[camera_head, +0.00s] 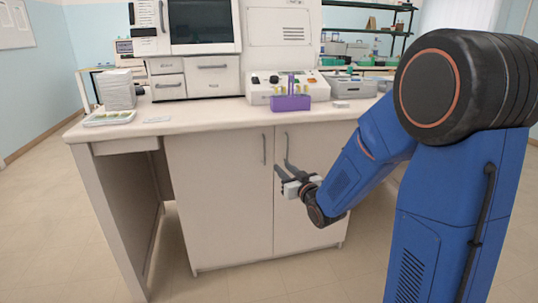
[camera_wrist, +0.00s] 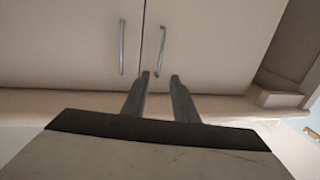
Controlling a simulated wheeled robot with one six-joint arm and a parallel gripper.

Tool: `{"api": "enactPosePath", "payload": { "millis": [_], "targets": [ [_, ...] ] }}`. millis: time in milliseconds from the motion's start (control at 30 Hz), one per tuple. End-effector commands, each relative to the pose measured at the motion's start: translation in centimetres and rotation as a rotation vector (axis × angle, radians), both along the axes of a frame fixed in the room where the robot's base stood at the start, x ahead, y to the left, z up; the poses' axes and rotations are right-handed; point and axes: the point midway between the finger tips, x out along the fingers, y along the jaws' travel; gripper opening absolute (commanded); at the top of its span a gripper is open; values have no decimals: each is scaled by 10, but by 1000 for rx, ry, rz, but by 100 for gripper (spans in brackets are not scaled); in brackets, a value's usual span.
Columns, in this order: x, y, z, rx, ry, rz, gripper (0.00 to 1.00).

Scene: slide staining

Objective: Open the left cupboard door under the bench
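The left cupboard door (camera_head: 220,200) under the bench is pale and looks shut, with a vertical grey bar handle (camera_head: 263,149) near its right edge. The right door (camera_head: 310,145) beside it also looks shut. My gripper (camera_head: 282,165) is in front of the doors, below and right of the left door's handle. The wrist view seems turned over, with the bench edge at the bottom; the left door's handle (camera_wrist: 161,48) is probably the right one there. My gripper (camera_wrist: 160,75) is open, and one handle end appears between its fingertips. Contact cannot be told.
The bench top (camera_head: 200,119) overhangs the doors. On it stand a purple rack (camera_head: 290,102), a white instrument (camera_head: 262,93) and a stack of white items (camera_head: 116,90). Open knee space lies left of the cupboard, and the floor (camera_head: 60,230) at the left is clear.

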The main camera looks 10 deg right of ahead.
Motion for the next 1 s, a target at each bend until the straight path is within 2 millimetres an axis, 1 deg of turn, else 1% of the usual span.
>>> {"api": "enactPosePath", "payload": {
  "millis": [33, 100, 600, 800, 1000],
  "targets": [
    [9, 2, 0, 0, 0, 1, 26],
    [22, 5, -1, 0, 1, 2, 26],
    [107, 22, 0, -1, 0, 2, 26],
    [132, 26, 0, -1, 1, 1, 26],
    [142, 29, 0, 0, 1, 0, 26]
  ]
}}
